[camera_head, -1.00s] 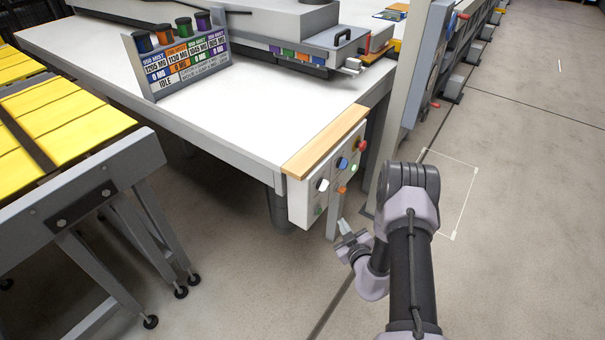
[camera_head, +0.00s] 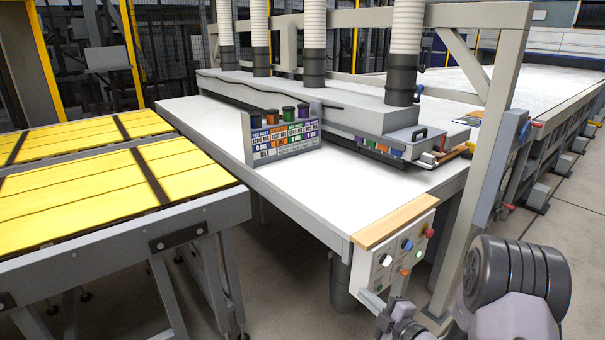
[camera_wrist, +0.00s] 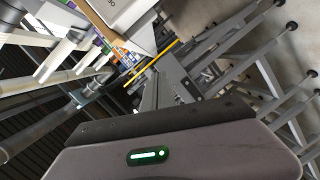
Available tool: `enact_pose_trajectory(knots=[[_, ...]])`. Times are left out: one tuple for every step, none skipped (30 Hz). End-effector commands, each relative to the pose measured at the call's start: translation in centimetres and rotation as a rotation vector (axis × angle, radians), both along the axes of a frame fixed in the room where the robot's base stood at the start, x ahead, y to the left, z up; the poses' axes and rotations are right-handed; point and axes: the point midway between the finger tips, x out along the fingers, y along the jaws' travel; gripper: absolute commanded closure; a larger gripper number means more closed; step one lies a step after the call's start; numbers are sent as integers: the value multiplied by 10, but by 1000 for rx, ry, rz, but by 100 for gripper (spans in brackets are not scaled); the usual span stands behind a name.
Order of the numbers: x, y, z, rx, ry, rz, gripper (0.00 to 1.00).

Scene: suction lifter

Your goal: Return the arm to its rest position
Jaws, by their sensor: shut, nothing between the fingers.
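My gripper (camera_head: 372,300) shows at the bottom of the head view, just below the control box, with its small fingers shut and nothing held. It looks apart from the buttons, though the exact gap is hard to judge. My arm fills the lower right corner, partly cut off by the frame. The control box (camera_head: 368,272) hangs on the table's front corner and has several coloured knobs and buttons, with a wooden strip (camera_head: 398,220) on top. In the wrist view my grey wrist housing with a green light fills the bottom; I cannot make out the fingertips clearly there.
The white table (camera_head: 320,180) carries a status display (camera_head: 287,143) and a grey suction lifter (camera_head: 310,108) with ribbed hoses. A grey frame post (camera_head: 480,170) stands right of the control box. A conveyor with yellow panels (camera_head: 90,215) is at left. Floor shows at right.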

Motion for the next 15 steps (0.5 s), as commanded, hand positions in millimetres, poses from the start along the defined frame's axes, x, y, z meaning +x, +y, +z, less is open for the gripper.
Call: enact_pose_trajectory(knots=[[-4,20,27,-93,-63,95,100],[-10,36,43,-166,-109,169,100],[-21,58,67,-281,-186,279,100],[-34,77,85,-379,-256,375,100],[-49,95,104,-492,-341,478,100],[-76,120,127,-661,-474,629,100],[-100,136,142,-798,-588,749,100],[-127,150,155,-947,-718,874,100],[-163,161,167,-1145,-900,1038,100],[-189,166,173,-1292,-1041,1157,100],[-213,166,177,-1438,-1186,1273,100],[-243,161,180,-1628,-1382,1425,100],[-262,154,182,-1764,-1527,1536,100],[-278,145,183,-1890,-1667,1644,100],[-295,131,184,1875,1691,-1636,100]])
